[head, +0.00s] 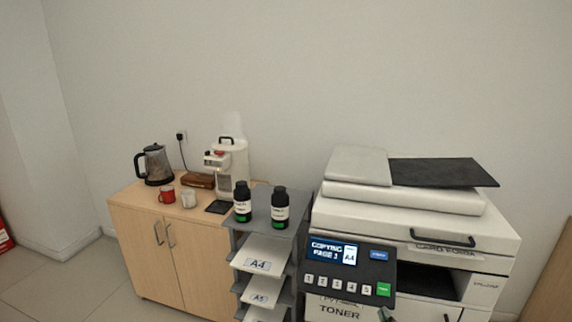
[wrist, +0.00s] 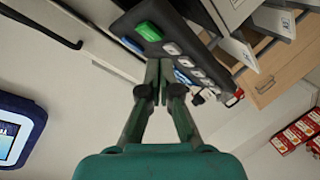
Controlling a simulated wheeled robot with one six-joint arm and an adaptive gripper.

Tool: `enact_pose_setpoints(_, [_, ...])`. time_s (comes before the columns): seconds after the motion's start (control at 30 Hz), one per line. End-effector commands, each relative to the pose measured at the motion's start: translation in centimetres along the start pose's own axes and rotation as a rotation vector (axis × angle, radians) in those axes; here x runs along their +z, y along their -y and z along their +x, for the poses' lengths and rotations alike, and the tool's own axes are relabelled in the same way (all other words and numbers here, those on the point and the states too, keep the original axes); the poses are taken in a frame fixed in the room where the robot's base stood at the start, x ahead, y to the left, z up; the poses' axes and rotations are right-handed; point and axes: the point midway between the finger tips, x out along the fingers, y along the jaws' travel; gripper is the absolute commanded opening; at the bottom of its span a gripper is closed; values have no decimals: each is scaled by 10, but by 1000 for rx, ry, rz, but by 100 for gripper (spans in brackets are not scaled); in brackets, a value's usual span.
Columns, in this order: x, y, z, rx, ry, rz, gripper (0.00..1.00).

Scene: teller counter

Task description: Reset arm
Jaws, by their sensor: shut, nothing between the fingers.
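My gripper shows in the wrist view (wrist: 159,68), green, with its two fingers shut together and nothing between them. Its fingertips are near the edge of the copier's control panel (wrist: 175,45); I cannot tell if they touch it. In the head view only a small green tip of my gripper (head: 384,314) shows at the bottom edge, just below the panel's green button (head: 383,289). The panel's screen (head: 333,252) reads "COPYING PAGE" with "A4" beside it. The copier (head: 420,222) stands at the right with its lid down.
A grey paper rack (head: 252,216) with trays labelled A4 and A5 stands left of the copier, with two black bottles (head: 243,203) (head: 280,208) on top. A wooden cabinet (head: 190,255) holds a kettle (head: 156,165), mugs (head: 167,194) and a coffee machine (head: 228,168).

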Motion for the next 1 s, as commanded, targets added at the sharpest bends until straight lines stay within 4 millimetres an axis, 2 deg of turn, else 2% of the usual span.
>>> enact_pose_setpoints(0.03, [13,16,-13,-12,2,22,0])
enact_pose_setpoints(0.2, [43,53,-55,-30,-7,105,0])
enact_pose_setpoints(0.5, [85,102,-141,-63,-19,256,0])
enact_pose_setpoints(0.8, [112,130,-234,-93,-22,410,0])
enact_pose_setpoints(1.0, [121,136,-297,-113,-21,514,0])
